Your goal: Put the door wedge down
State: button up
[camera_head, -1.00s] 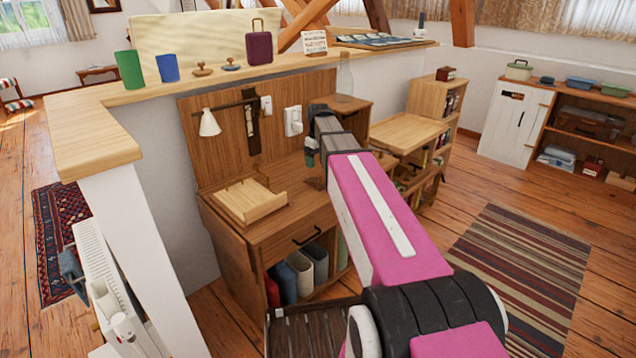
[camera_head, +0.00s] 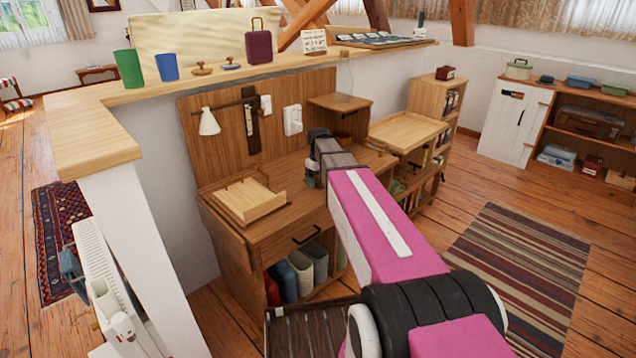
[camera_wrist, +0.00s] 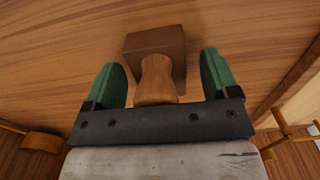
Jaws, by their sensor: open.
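In the wrist view my gripper (camera_wrist: 160,80) is open, with one green finger on each side of a wooden piece, which I take to be the door wedge (camera_wrist: 157,82). Gaps show between the fingers and the tan part. The piece rests on or just above a wood-grained surface (camera_wrist: 60,50); I cannot tell which. In the head view my gripper (camera_head: 311,174) is low over the desk (camera_head: 285,222), and the wedge cannot be made out.
A wooden tray (camera_head: 250,203) lies on the desk left of my gripper. A small raised cabinet (camera_head: 342,103) stands at the desk's back right. A white lamp (camera_head: 208,122) hangs from the back panel. A ledge (camera_head: 110,130) with cups runs behind and left.

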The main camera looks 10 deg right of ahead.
jog(key=c, duration=1.1)
jog(key=shift+r, duration=0.15)
jog(key=shift+c, duration=0.2)
